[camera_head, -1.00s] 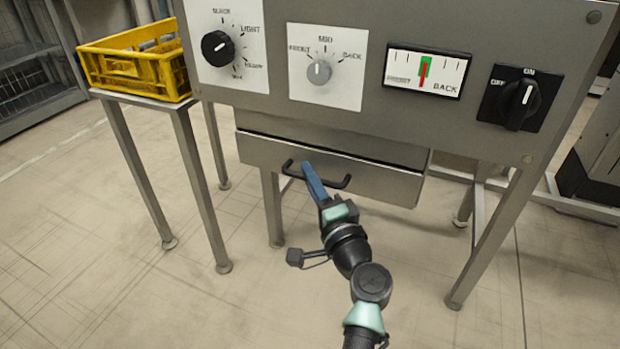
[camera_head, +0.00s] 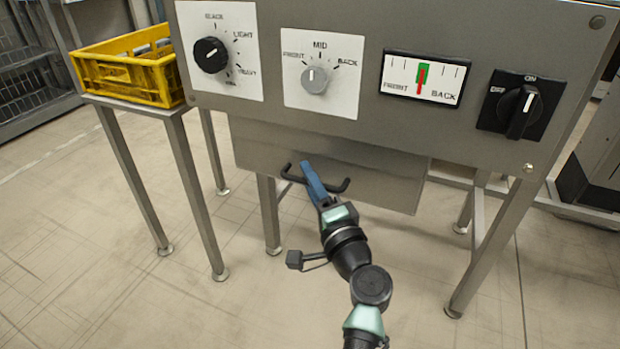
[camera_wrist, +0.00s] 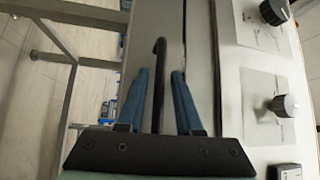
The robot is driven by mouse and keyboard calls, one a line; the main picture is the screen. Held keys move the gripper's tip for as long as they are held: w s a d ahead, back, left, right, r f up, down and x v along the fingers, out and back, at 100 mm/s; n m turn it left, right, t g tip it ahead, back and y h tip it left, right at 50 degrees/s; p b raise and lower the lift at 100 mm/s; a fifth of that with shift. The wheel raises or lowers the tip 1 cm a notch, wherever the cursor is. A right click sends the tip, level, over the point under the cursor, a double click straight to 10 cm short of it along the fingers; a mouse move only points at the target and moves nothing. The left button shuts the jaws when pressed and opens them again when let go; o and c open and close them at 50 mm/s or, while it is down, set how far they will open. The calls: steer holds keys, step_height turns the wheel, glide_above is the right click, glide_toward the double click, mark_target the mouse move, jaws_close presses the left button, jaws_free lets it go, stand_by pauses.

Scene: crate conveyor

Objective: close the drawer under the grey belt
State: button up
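The drawer (camera_head: 390,183) is a plain grey metal front under the control panel. In the head view no opening shows above it. Its black bar handle (camera_head: 344,186) runs across the front. My gripper (camera_head: 306,165) is at the left part of the handle, its blue fingers pointing at the drawer. In the wrist view the handle (camera_wrist: 159,60) lies between the two fingers (camera_wrist: 159,72), with a gap on each side. The gripper is open around the handle. Whether the drawer is fully shut is hard to tell.
Above the drawer, the grey control panel (camera_head: 375,28) carries knobs, a gauge and a switch (camera_head: 521,104). A yellow crate (camera_head: 125,72) sits on a stand at the left. Metal legs (camera_head: 268,215) stand beside and below the drawer. The floor in front is clear.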

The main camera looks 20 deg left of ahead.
steer(key=shift+d+f, duration=0.1)
steer(key=shift+f, duration=0.1)
steer(key=p+v, duration=0.4)
steer(key=v, duration=0.8)
steer(key=shift+s+d+p, duration=0.15)
steer(key=shift+s+p, duration=0.25)
steer(key=shift+r, duration=0.15)
steer(key=w+d+r+n+t+h+p, duration=0.1)
steer(key=d+r+n+t+h+p, duration=0.25)
steer(key=r, duration=1.45)
steer(key=w+r+n+t+h+p, duration=0.15)
steer(key=r+n+p, duration=0.4)
steer(key=r, duration=1.35)
steer(key=s+d+r+t+h+p, duration=0.25)
steer(key=s+r, duration=0.25)
steer(key=r, duration=0.4)
steer(key=s+d+r+m+t+h+p, duration=0.1)
steer(key=s+d+r+t+h+p, duration=0.15)
steer(key=s+r, duration=0.45)
steer(key=s+d+r+t+h+p, duration=0.1)
steer(key=s+r+t+h+p, duration=0.2)
steer(key=r, duration=0.8)
step_height(320, 180, up, 37)
steer(key=p, duration=3.6)
steer(key=shift+w+d+h, duration=0.15)
steer(key=shift+d+h, duration=0.05)
steer(key=shift+h, duration=0.1)
